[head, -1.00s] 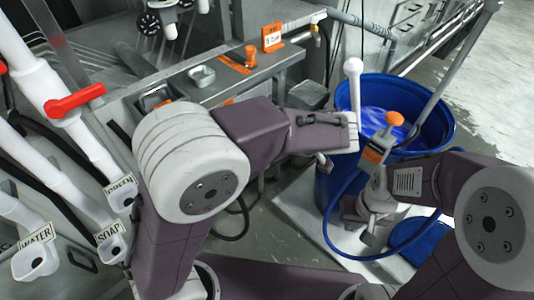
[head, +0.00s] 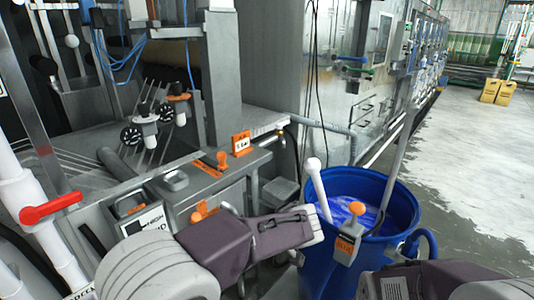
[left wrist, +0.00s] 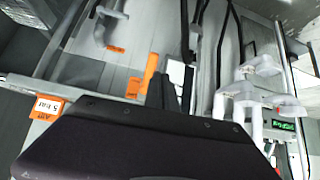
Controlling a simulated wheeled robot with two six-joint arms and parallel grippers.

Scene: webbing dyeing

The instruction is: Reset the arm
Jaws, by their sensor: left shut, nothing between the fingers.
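My left arm reaches in from the lower left in the head view. Its gripper end (head: 313,224) is shut and empty, held in front of the blue barrel (head: 392,232) and apart from the grey bench.
The grey bench (head: 232,172) carries an orange tag (head: 241,144). A red lever (head: 50,208) on white pipes is at left. Floor (head: 460,170) is clear at right.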

